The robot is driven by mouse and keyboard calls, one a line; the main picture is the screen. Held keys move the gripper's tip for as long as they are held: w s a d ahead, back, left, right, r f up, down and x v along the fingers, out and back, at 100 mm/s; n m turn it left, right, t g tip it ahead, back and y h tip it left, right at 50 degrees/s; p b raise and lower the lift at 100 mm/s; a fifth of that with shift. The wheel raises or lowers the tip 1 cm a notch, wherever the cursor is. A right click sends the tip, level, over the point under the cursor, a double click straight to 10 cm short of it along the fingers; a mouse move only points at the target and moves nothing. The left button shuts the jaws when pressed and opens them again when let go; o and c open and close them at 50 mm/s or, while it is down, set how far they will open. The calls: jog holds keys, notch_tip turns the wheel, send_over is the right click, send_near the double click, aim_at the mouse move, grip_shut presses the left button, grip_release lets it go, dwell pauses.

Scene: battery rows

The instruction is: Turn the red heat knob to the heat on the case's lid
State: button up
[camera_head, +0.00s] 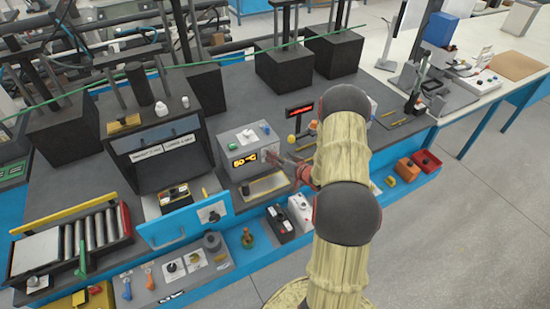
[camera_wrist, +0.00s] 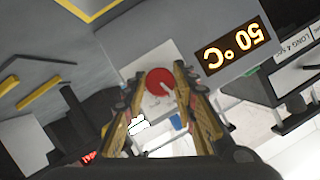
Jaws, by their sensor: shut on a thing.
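The red heat knob (camera_wrist: 159,81) shows between my fingertips in the wrist view, round with a pale pointer mark. My gripper (camera_wrist: 167,88) has one yellow finger on each side of it and is shut on it. In the head view my gripper (camera_head: 284,164) is at the right side of the grey heater box, and the knob is hidden there. The box's display (camera_head: 245,160) reads 50 °C; it shows upside down in the wrist view (camera_wrist: 232,51). The dark case's open lid (camera_head: 160,137) carries two white labels, too small to read fully.
A blue panel (camera_head: 187,222) stands in front of the case. A roller conveyor (camera_head: 100,235) lies at the left. Black blocks (camera_head: 282,62) with posts stand behind the heater. Orange and red bins (camera_head: 425,162) sit on the right front ledge. The floor at right is clear.

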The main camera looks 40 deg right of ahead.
jog(key=shift+d+m+t+y, duration=0.1)
jog(key=shift+m+t+y, duration=0.35)
jog(key=shift+m, duration=0.65)
jog(key=o, duration=1.2)
jog(key=shift+c, duration=0.2)
jog(key=v, duration=1.2)
